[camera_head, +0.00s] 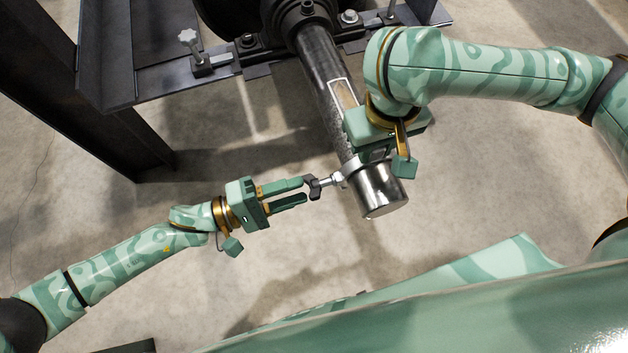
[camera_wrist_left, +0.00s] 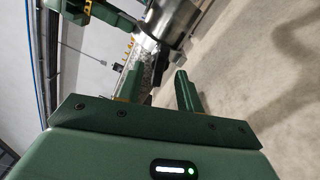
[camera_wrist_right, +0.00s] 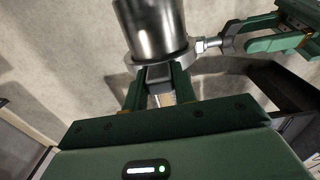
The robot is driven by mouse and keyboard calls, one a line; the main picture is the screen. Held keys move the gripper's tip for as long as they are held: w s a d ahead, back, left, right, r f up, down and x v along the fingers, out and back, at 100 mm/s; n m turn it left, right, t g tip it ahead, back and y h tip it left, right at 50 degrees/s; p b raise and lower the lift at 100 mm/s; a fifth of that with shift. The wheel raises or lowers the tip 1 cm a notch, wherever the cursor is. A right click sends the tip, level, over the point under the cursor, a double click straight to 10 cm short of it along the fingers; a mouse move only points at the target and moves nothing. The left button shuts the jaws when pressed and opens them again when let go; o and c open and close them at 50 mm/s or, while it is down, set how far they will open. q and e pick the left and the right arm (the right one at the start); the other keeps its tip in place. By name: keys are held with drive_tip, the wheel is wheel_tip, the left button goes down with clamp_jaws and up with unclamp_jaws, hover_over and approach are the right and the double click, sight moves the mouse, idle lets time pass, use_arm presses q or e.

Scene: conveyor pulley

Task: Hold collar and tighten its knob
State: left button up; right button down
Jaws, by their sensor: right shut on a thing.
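The silver collar (camera_head: 352,170) is a ring around the metal shaft (camera_head: 330,85), close to its free end. Its dark knob (camera_head: 313,187) sticks out to the left on a bright stem. My right gripper (camera_wrist_right: 160,84) is shut on a grey block of the collar; in the head view my right arm hides most of that grip. My left gripper (camera_head: 304,189) is open, its fingertips at the knob, one finger on each side. I cannot tell whether they touch it. The knob also shows in the right wrist view (camera_wrist_right: 231,38), by the left fingers.
A dark steel frame (camera_head: 110,70) with a bearing housing (camera_head: 300,20) stands at the back and left. A clamp with a light star knob (camera_head: 189,39) sits on its rail. The concrete floor around the shaft's end is clear.

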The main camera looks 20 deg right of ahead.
sight(319, 185)
use_arm(q)
drive_tip(key=shift+d, duration=3.05)
clamp_jaws()
drive_tip(key=m, duration=0.4)
drive_tip(key=o, duration=1.4)
unclamp_jaws()
drive_tip(key=shift+a, duration=0.15)
drive_tip(key=a, duration=0.6)
drive_tip(key=shift+a, duration=0.4)
